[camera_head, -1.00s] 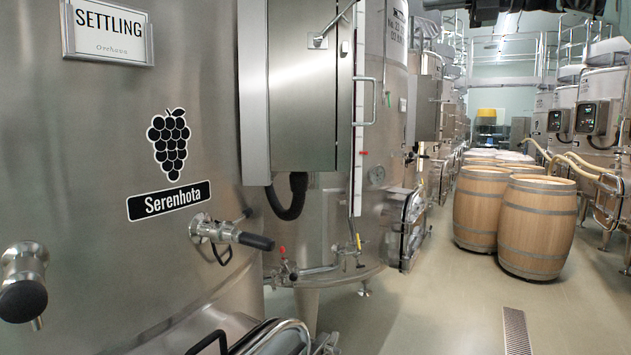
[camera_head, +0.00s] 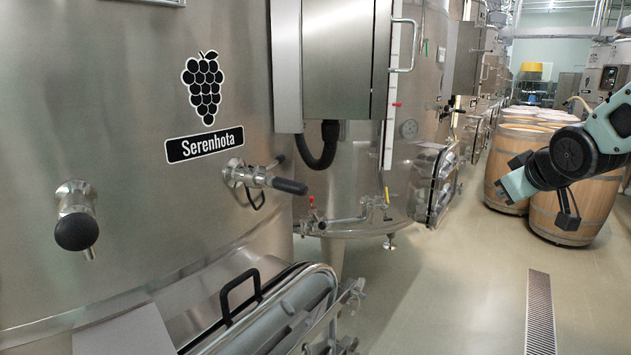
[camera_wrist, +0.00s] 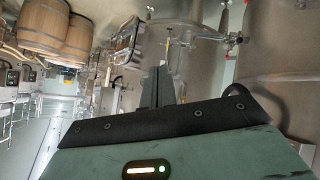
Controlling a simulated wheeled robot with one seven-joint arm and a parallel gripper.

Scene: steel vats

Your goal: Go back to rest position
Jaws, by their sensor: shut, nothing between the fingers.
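My arm enters at the right edge of the head view, bent, with a teal link (camera_head: 612,122). It hangs in front of the barrels and apart from the vats. In the wrist view my gripper (camera_wrist: 162,72) shows two dark fingers side by side with no gap between them. It is shut and empty, and nothing touches the fingertips. The teal hand body with a dark strip fills the lower part of that view.
A steel vat (camera_head: 120,150) with a Serenhota label (camera_head: 205,145), a black-handled valve (camera_head: 272,178) and a knob valve (camera_head: 76,222) stands left. Wooden barrels (camera_head: 590,205) stand behind my arm. The floor around the drain grate (camera_head: 539,310) is clear.

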